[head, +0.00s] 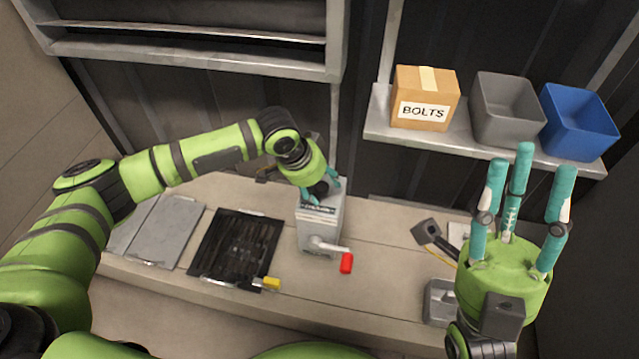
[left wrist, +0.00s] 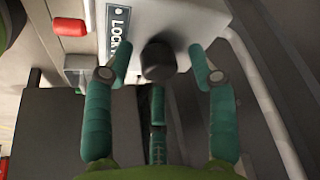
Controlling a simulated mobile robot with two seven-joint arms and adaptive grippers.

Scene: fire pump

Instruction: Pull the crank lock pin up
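The grey pump box (head: 320,232) stands on the workbench, with a crank ending in a red handle (head: 347,263) on its front. A black lock pin knob (left wrist: 158,60) sits on its top beside a plate reading "LOCK" (left wrist: 118,32), partly covered by a finger. My left gripper (head: 323,192) is above the box top. In the left wrist view its teal fingers (left wrist: 160,68) are spread on both sides of the knob, with gaps visible, and a third finger is below it. My right gripper (head: 523,185) is open and empty, fingers up, at the right.
A black ribbed panel (head: 235,245) and grey plates (head: 170,230) lie left of the box. A dark-headed tool (head: 428,232) and a grey tray (head: 440,303) are at the right. A shelf holds a BOLTS box (head: 425,97), a grey bin (head: 507,110) and a blue bin (head: 578,122).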

